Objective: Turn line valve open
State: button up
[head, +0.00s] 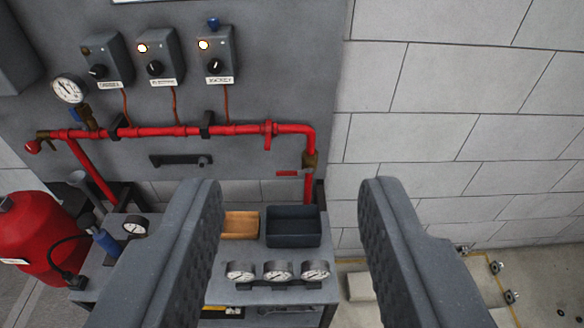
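A brass valve (309,160) sits on the red pipe where it turns down at the right end of the grey panel. Its short red lever (289,173) points left, across the vertical pipe. I take this for the line valve, though no label on it is readable. My gripper (291,183) is open and empty, with its two dark ribbed fingers wide apart. In the picture, the valve and lever show between the fingertips, beyond them. I see no contact with either finger.
Three control boxes (158,57) with knobs and a pressure gauge (68,88) are above the red pipe (200,130). Below stands a bench with a black tray (293,241), a wooden tray (240,232) and three gauges (278,270). A red tank (35,235) stands left.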

aim_at(279, 173)
jog(key=i, duration=0.95)
jog(key=u, duration=0.05)
